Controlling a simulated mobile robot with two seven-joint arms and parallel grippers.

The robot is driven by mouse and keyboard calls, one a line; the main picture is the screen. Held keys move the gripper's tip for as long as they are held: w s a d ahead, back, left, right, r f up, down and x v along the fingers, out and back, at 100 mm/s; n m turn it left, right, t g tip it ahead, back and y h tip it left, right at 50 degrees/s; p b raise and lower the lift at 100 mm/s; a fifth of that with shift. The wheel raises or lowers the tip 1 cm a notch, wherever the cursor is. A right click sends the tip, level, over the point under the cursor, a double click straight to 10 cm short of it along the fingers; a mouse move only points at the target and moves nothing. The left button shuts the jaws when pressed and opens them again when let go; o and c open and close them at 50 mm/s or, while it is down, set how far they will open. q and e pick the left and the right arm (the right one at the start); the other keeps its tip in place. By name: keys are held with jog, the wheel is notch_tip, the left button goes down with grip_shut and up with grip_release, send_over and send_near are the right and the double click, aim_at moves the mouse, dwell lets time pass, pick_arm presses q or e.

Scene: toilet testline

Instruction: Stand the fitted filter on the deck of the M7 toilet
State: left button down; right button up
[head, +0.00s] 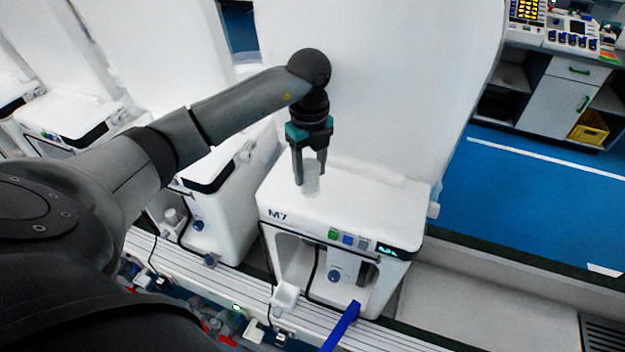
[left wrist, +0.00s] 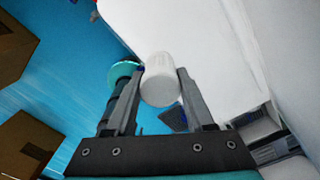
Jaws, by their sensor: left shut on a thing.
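The fitted filter is a small pale cylinder (head: 311,180) between the fingers of my left gripper (head: 309,172). It also shows as a white cylinder (left wrist: 160,84) between both fingers of my left gripper (left wrist: 160,88) in the left wrist view. The gripper points down, shut on the filter, over the back left part of the white deck of the M7 toilet (head: 365,213). The filter looks upright, with its lower end at or just above the deck; I cannot tell whether it touches. My right gripper is not in view.
The M7 toilet's tall white back panel (head: 395,90) rises close behind the gripper. Coloured buttons (head: 347,239) line the deck's front edge. A blue bar (head: 342,327) stands out below. Another white toilet (head: 215,190) is at the left. The deck's right part is clear.

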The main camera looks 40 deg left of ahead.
aim_at(310, 182)
pick_arm(q)
jog(key=shift+f, duration=2)
jog(key=shift+f, duration=0.15)
jog(key=shift+c, duration=1.4)
grip_release()
notch_tip(310, 182, up, 12)
jog(key=shift+r+b, duration=0.2)
jog(key=shift+b, duration=0.25)
